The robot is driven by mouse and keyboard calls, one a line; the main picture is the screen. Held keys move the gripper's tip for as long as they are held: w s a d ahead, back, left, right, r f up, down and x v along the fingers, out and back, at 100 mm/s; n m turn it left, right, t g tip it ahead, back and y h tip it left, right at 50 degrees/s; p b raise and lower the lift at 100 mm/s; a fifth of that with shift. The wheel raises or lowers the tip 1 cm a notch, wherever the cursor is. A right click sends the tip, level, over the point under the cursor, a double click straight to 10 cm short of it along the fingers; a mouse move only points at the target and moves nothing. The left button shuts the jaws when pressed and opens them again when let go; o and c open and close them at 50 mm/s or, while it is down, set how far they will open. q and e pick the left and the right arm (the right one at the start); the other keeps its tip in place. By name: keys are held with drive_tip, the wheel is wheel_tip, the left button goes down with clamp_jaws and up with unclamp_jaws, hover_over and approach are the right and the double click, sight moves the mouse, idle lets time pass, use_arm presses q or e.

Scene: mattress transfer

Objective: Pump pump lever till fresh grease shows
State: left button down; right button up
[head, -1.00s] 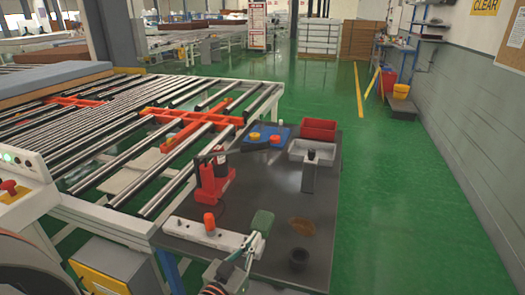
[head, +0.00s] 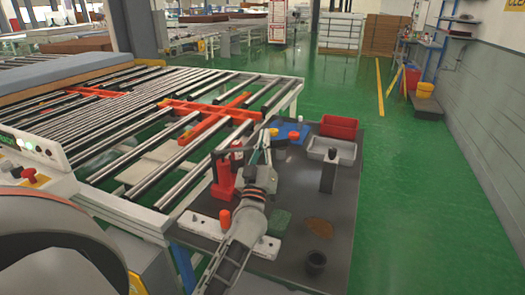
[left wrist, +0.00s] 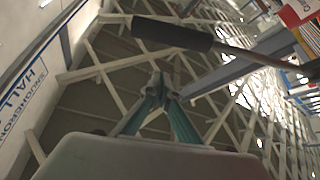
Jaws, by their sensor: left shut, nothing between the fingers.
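The red pump (head: 223,182) stands upright at the left edge of the dark table. Its dark pump lever (head: 230,151) runs right from the pump's top, and its far part is hidden behind my left gripper (head: 262,150). In the left wrist view, the lever's black grip (left wrist: 172,35) and its metal rod cross the upper part of the picture. My left gripper's greenish fingers (left wrist: 160,92) are shut and empty, pointing upward, with the tips below the grip in that picture. I cannot tell whether they touch it. No fresh grease can be made out. My right gripper is not in view.
A white bar (head: 266,248) with an orange knob lies under my left arm. A green pad (head: 279,222), brown patch (head: 318,231), black cup (head: 316,262), dark upright block (head: 328,172), grey tray (head: 320,155) and red bin (head: 338,127) are on the table. The roller conveyor adjoins left.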

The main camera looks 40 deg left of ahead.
use_arm(q)
drive_tip(key=f, duration=0.1)
drive_tip(key=w+f+b, duration=0.1)
drive_tip(key=w+f, duration=0.1)
drive_tip(key=shift+w+d, duration=0.15)
drive_tip(key=shift+d, duration=0.15)
drive_tip(key=shift+f, duration=0.1)
